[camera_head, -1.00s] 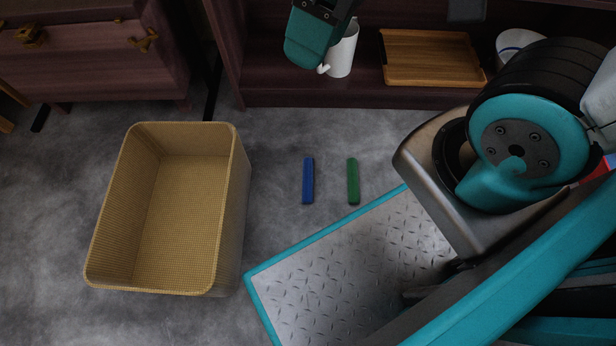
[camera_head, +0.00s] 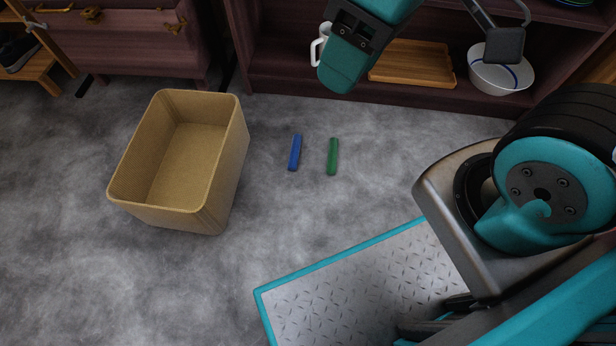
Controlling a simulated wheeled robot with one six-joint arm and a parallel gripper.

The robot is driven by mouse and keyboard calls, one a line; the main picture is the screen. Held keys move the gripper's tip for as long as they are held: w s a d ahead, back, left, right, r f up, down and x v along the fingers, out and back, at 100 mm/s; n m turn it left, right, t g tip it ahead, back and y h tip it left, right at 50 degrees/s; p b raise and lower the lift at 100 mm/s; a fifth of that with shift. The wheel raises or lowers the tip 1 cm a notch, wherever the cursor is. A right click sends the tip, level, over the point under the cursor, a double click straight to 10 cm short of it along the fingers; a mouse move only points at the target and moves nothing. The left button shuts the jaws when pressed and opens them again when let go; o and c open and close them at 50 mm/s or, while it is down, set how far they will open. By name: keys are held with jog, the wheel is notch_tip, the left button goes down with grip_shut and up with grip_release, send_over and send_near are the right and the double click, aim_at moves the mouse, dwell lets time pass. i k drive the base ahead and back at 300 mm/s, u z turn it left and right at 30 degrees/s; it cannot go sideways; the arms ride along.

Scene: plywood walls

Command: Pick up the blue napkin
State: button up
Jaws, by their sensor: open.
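A slim blue bar-shaped item (camera_head: 295,152) lies on the grey floor, right of the tan bin. It is the only loose blue item on the floor, but I cannot tell that it is a cloth napkin. My gripper (camera_head: 425,65) is at the top of the view, with a teal finger on the left and a dark finger pad on the right. The fingers are wide apart with nothing held between them. In the picture they are above and to the right of the blue item, well apart from it.
A green bar (camera_head: 332,156) lies just right of the blue item. The tan bin (camera_head: 228,170) stands open and looks empty. A dark shelf (camera_head: 290,88) behind holds a white mug (camera_head: 321,45), a wooden tray (camera_head: 412,62) and a white bowl (camera_head: 500,78).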

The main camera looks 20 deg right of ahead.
aim_at(294, 159)
jog(key=z, duration=0.7)
jog(key=i, duration=0.6)
jog(key=u, duration=1.45)
